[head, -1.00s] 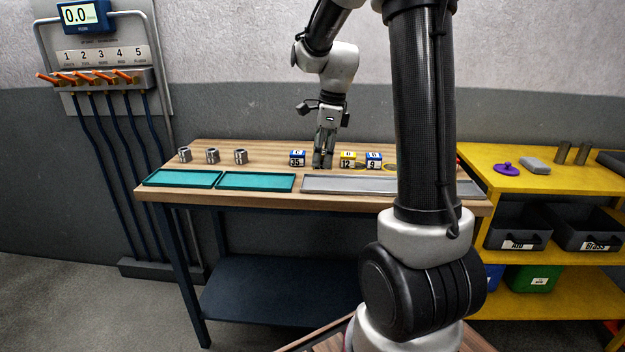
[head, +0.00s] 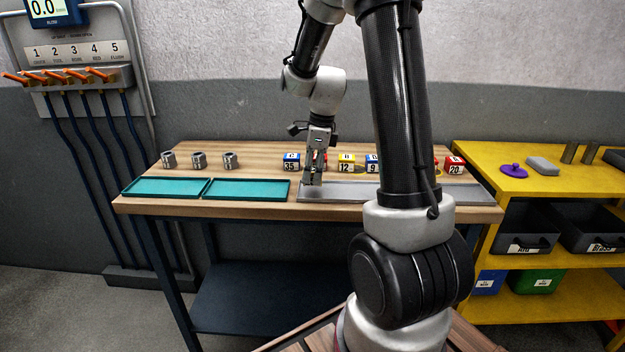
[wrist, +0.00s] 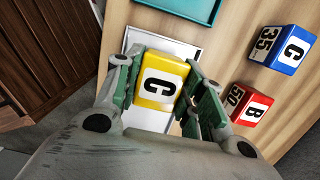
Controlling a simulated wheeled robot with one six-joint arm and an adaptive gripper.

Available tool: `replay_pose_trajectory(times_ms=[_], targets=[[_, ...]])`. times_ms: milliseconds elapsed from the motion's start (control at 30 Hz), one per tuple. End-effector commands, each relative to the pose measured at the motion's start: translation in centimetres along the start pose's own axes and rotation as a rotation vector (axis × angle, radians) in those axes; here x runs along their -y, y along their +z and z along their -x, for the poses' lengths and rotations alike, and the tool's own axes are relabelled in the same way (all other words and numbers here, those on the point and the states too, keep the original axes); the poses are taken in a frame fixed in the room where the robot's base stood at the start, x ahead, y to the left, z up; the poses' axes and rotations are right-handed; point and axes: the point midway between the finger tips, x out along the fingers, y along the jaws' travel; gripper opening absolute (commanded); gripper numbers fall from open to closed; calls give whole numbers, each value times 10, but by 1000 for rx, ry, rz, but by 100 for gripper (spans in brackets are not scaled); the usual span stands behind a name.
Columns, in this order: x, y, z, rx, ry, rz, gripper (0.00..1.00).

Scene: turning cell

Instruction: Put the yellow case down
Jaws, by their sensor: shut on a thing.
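In the head view my gripper (head: 312,182) points down at the left end of the long grey tray (head: 345,193); the case is hard to make out there. The tray also shows behind the case in the wrist view (wrist: 170,48). I cannot tell whether the case touches the tray floor.
More blocks (head: 346,164) stand farther right. Two teal trays (head: 240,190) and several metal parts (head: 199,161) are at left. A yellow shelf (head: 490,180) is at right.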

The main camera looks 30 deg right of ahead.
Motion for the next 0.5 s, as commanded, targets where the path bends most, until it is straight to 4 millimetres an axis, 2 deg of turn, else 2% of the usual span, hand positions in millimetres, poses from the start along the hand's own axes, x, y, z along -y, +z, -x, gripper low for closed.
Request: replay_pose_trajectory(times_ms=[100,167,500], targets=[[-1,-3,-19,-2,4,1,11],[-1,-4,-24,-2,3,1,11],[0,-4,-27,-1,2,1,11]])
